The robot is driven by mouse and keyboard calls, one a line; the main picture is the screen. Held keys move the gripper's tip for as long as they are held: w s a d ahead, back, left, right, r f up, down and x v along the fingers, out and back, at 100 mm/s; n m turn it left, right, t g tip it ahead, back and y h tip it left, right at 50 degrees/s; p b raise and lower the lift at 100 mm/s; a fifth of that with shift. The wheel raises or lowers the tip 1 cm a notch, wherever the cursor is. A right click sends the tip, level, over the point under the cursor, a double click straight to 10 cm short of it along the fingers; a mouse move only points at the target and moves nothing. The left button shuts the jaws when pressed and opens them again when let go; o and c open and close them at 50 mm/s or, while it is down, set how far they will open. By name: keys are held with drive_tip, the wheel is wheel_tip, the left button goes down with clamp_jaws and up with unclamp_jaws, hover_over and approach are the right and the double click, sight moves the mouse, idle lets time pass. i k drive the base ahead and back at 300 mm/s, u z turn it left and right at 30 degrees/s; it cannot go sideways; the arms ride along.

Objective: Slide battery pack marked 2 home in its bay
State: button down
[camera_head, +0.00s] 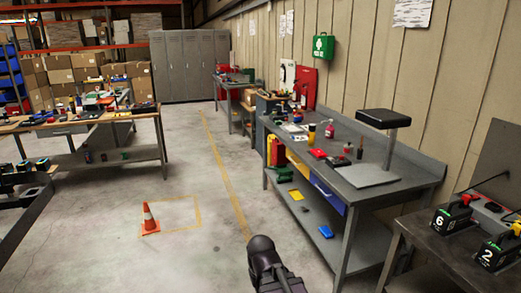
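The battery pack marked 2 (496,251) is a black block with a white number on its front. It stands upright on a dark bench (437,260) at the lower right; its right side is near the picture's edge. A similar pack marked 6 (453,216) stands behind and to the left of it, with a red part on top. I cannot make out a bay belonging to pack 2. A dark, rounded part of my arm shows at the bottom centre, well left of the packs. No gripper fingers show.
A grey workbench (405,185) with a black-topped stand (384,118) and tools runs along the right wall. A dark frame (25,215) carrying small dark items is at the left edge. An orange cone (149,220) stands on the floor.

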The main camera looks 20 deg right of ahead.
sight(497, 252)
drive_tip(key=z, duration=0.05)
drive_tip(key=i, duration=1.3)
drive_tip(key=z, duration=1.25)
drive_tip(key=k, duration=0.15)
drive_tip(key=z, duration=1.7)
